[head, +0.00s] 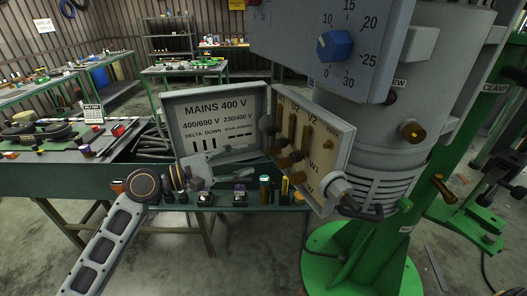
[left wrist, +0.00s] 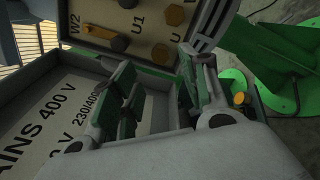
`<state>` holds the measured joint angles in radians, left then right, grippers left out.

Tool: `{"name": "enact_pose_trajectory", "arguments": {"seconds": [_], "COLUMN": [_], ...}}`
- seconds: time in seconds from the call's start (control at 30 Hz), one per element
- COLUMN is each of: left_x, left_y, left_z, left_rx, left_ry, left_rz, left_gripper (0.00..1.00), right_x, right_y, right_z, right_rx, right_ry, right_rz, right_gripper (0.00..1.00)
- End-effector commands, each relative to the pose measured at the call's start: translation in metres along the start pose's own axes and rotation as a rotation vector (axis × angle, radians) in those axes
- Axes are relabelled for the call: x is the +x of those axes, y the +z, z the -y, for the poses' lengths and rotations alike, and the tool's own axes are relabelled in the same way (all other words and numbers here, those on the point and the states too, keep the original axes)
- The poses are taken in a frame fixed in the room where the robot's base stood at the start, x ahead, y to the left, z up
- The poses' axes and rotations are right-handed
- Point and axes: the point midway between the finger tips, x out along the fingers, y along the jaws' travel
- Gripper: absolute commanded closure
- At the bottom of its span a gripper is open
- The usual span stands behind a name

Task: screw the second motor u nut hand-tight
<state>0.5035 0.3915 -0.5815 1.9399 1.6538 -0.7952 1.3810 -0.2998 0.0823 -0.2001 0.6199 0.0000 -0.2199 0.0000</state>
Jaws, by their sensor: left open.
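The terminal board (head: 322,128) stands open beside the grey motor housing, with brass bars and studs on its face. Its labels include U2, V2 and W1. In the left wrist view the board (left wrist: 150,27) shows labels W2 and U1, a brass hex nut (left wrist: 175,14) and another brass nut (left wrist: 160,53). I cannot tell which is the second motor U nut. My left gripper (head: 250,162) is open just left of the board, in front of the lid; its two fingers (left wrist: 160,88) are spread, with no part visible between them. My right gripper is not in view.
The lid marked MAINS 400 V (head: 215,112) stands behind my left gripper. A green bench (head: 60,180) holds small parts, including a teal-topped cylinder (head: 264,188). A grey box with a blue dial (head: 335,45) overhangs the board. A green stand (head: 350,262) is below.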

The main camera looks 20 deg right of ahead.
Motion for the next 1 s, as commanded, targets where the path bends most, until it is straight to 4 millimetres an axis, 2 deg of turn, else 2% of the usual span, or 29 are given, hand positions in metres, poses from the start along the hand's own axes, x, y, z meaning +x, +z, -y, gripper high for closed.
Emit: {"name": "enact_pose_trajectory", "arguments": {"seconds": [0.3, 0.5, 0.7, 1.0], "left_x": [0.042, 0.061, 0.069, 0.069], "left_y": [0.002, 0.001, 0.001, 0.000], "left_z": [-0.001, -0.001, 0.000, 0.000], "left_rx": [0.001, 0.000, 0.001, 0.001], "left_ry": [-0.001, -0.001, -0.001, -0.001], "left_rz": [0.002, 0.000, 0.000, 0.000], "left_gripper": [0.55, 0.55, 0.55, 0.57], "right_x": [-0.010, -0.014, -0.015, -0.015], "right_y": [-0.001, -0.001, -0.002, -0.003], "right_z": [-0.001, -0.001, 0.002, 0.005], "right_rx": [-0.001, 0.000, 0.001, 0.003], "right_ry": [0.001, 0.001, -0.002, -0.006], "right_rz": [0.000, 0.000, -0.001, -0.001], "right_gripper": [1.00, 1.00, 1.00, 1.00]}}
